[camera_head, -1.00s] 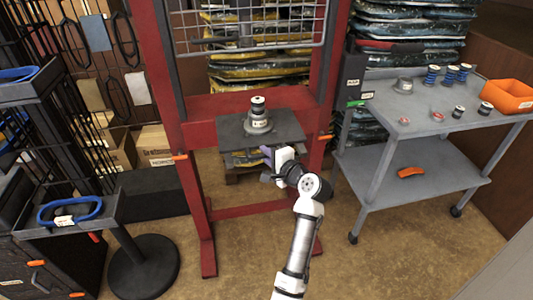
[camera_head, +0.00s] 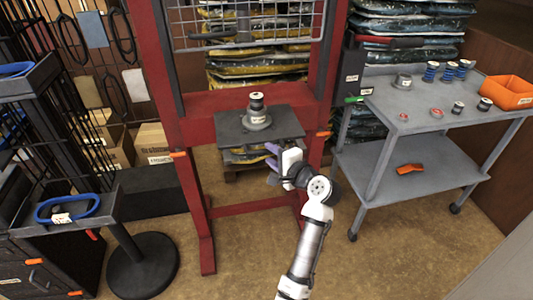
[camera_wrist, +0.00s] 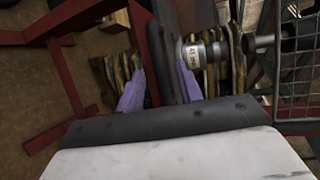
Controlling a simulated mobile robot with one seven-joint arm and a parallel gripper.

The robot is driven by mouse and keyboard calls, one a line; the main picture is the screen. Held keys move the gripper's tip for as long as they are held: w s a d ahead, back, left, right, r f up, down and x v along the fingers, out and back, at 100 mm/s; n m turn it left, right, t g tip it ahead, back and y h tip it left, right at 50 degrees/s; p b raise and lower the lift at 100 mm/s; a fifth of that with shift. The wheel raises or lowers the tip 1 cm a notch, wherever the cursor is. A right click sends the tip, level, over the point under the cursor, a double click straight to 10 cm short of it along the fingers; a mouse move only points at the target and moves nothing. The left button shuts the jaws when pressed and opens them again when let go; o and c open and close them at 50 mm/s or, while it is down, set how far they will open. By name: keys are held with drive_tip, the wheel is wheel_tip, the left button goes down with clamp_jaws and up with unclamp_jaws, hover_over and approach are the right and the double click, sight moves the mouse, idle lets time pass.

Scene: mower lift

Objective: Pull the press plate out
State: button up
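The press plate (camera_head: 285,122) is a dark flat plate lying level across the red press frame (camera_head: 230,103). A round metal base with a labelled cylinder (camera_head: 257,104) stands upright on it. My gripper (camera_head: 272,156) is at the plate's front right edge, its purple fingers spread apart. In the wrist view the plate shows nearly edge-on as a dark band (camera_wrist: 158,65) between the two fingers (camera_wrist: 160,90). The labelled cylinder shows to the right of the fingers (camera_wrist: 205,52). I see no clear contact between the fingers and the plate.
A grey cart (camera_head: 430,110) with spools and an orange bin (camera_head: 508,93) stands to the right. A black stand with a blue ring (camera_head: 68,208) is at the left. A wire guard (camera_head: 250,25) hangs above the plate. The floor in front of the press is clear.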

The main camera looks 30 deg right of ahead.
drive_tip(key=b+v, duration=0.1)
drive_tip(key=v, duration=0.9)
drive_tip(key=shift+b, duration=0.4)
